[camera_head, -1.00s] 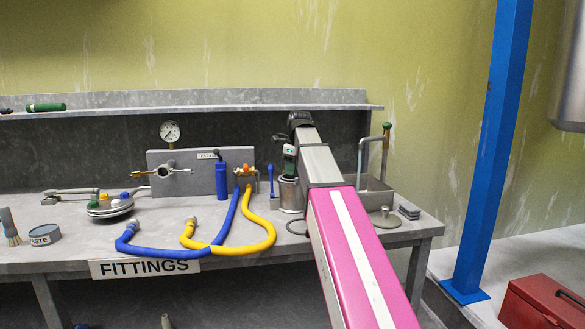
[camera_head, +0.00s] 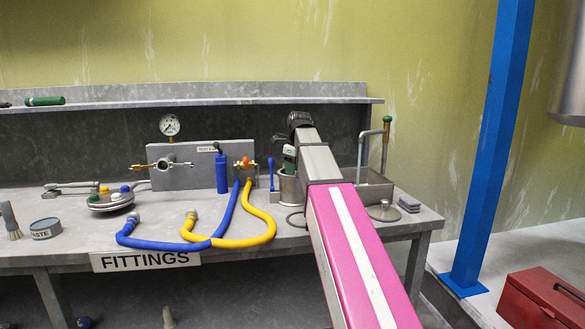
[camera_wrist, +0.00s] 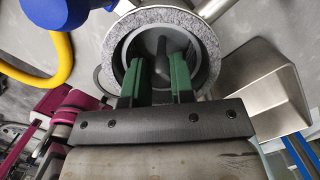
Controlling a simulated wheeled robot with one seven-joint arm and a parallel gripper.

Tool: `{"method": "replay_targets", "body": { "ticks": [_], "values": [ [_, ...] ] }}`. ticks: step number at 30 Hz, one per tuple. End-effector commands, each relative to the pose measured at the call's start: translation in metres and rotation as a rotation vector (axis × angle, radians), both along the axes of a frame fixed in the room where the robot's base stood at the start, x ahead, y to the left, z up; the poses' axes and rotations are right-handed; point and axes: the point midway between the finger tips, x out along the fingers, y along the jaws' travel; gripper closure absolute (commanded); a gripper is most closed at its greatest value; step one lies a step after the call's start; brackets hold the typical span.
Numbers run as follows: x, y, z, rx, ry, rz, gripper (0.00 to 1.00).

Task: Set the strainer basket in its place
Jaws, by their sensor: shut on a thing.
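My gripper (camera_wrist: 158,78), with green fingers, is shut on a dark upright grip (camera_wrist: 162,58) of the strainer basket. In the wrist view the grey basket (camera_wrist: 141,50) shows inside the wide, speckled round rim of the strainer pot (camera_wrist: 205,60). How deep it sits, and whether it is seated, I cannot tell. In the head view my gripper (camera_head: 289,160) is directly above the metal pot (camera_head: 289,190), which stands on the bench; the basket cannot be made out there. The fingers and gripper body hide the near side of the rim.
A grey tank (camera_head: 372,190) with a pipe stands right of the pot. A knobbed lid (camera_head: 383,211) lies in front of it. A dark ring (camera_head: 296,220) lies at the pot's foot. Blue (camera_head: 160,242) and yellow (camera_head: 255,238) hoses lie to the left. A blue-handled lever (camera_head: 271,174) stands close by.

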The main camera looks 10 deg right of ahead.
Motion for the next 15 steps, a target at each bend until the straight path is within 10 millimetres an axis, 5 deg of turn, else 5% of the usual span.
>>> {"method": "replay_targets", "body": {
  "ticks": [15],
  "values": [
    [0.000, 0.000, -0.014, 0.000, 0.001, 0.000, 1.00]
  ]
}}
